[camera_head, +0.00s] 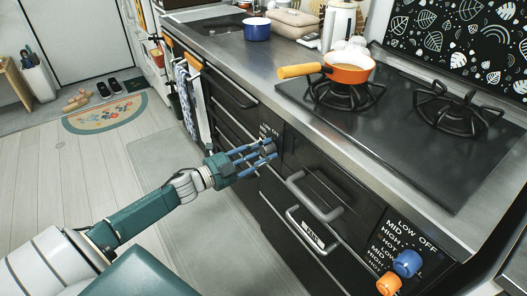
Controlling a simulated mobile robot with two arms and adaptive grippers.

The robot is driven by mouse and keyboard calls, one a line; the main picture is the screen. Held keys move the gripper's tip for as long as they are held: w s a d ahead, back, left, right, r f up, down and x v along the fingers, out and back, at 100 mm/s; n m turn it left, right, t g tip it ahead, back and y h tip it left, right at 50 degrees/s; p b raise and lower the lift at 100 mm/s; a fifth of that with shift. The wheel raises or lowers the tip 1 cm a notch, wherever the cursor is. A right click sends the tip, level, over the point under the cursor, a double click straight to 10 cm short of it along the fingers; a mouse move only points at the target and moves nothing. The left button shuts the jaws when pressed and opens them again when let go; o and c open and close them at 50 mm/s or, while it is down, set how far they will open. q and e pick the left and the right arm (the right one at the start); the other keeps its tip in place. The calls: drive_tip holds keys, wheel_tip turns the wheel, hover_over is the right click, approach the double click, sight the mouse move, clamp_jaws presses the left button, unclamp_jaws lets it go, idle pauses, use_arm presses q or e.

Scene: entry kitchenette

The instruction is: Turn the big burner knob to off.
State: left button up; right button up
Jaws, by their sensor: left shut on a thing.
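My left gripper (262,152) reaches in from the left to the stove front, left of the drawer handles. Its blue fingers are shut around a small dark grey knob (268,147), mostly hidden by them. Small white lettering shows on the dark panel just above it. The knob's pointing direction cannot be told. A blue knob (407,263) and an orange knob (389,283) sit on the right panel, beside labels LOW, OFF, MID, HIGH and HOT. My right gripper is not in view.
An orange pan (348,68) stands on the left burner, its handle pointing left. The right burner (458,110) is empty. Metal drawer handles (315,200) stick out right of my gripper. A blue pot (257,29) stands on the counter. The floor at left is mostly clear.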

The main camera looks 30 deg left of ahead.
use_arm(q)
drive_tip(key=shift+d, duration=0.3)
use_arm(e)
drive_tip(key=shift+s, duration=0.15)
use_arm(q)
drive_tip(key=o, duration=1.2)
drive_tip(key=shift+r, duration=0.1)
drive_tip(key=shift+c, duration=0.2)
drive_tip(key=shift+s+a, duration=0.2)
drive_tip(key=v, duration=1.1)
drive_tip(key=shift+s, duration=0.3)
